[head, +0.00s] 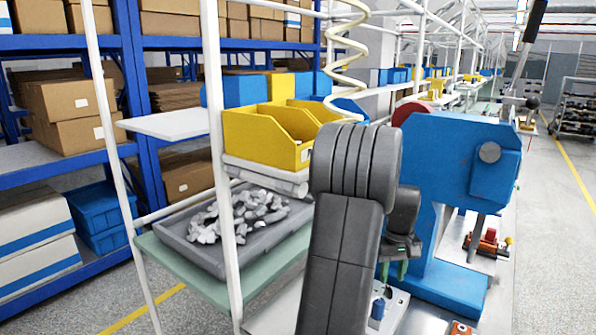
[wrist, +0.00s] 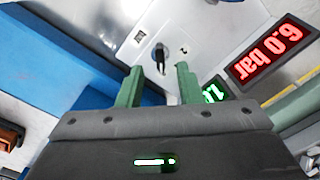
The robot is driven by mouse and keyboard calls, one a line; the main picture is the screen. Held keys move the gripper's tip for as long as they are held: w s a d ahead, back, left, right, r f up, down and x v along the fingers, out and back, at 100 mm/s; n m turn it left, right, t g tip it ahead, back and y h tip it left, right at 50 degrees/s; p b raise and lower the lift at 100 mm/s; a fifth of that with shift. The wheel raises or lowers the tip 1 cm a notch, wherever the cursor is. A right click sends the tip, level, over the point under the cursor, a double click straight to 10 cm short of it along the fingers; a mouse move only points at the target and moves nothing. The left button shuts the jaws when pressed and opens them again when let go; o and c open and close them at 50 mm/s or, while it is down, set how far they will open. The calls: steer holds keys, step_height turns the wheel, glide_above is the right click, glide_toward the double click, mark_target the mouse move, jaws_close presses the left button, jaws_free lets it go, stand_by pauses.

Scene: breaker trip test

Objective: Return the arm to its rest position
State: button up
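My gripper (head: 393,269) hangs at the end of my dark grey arm, beside the blue press (head: 455,150) in the head view. In the wrist view its two green fingers (wrist: 159,72) stand apart with an empty gap between them. Beyond the fingertips is a pale panel (wrist: 195,30) with a small black switch or knob (wrist: 160,55), seen between the fingers and apparently not touched. The panel also shows in the head view (head: 396,309), partly hidden behind my arm.
A red display (wrist: 272,54) reads 6.0 bar upside down, with a green display (wrist: 214,90) beside it. The blue press stands close on the right. Yellow bins (head: 265,140) and a grey tray of parts (head: 190,246) are on the left. The aisle at far right looks clear.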

mark_target(390, 289)
steer(key=shift+f, duration=2.35)
steer(key=shift+r, duration=0.15)
